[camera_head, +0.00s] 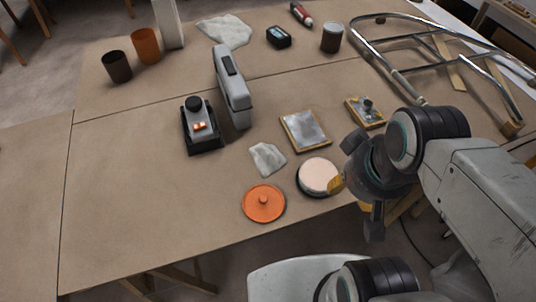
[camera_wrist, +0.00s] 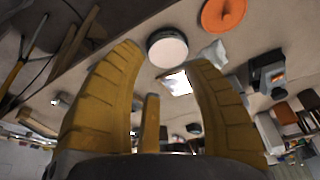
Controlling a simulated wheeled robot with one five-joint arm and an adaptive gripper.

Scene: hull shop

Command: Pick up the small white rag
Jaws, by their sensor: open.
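The small white rag (camera_head: 267,158) lies crumpled on the brown table, behind the orange lid (camera_head: 263,202) and left of the round tin with a pale pink top (camera_head: 319,176). In the wrist view the rag (camera_wrist: 213,52) shows just beyond the tip of the right finger, which partly covers it. My gripper (camera_wrist: 166,60) is open and empty, with its yellow fingers spread. In the head view my gripper (camera_head: 350,192) is by the table's front edge, right of the round tin and apart from the rag.
A wood-edged grey plate (camera_head: 304,131) lies behind the rag. A black device with orange buttons (camera_head: 201,127) and an upright grey case (camera_head: 232,88) stand to the left. A larger white cloth (camera_head: 226,31) lies farther back. A metal tube frame (camera_head: 440,60) fills the back right. The table's left front is clear.

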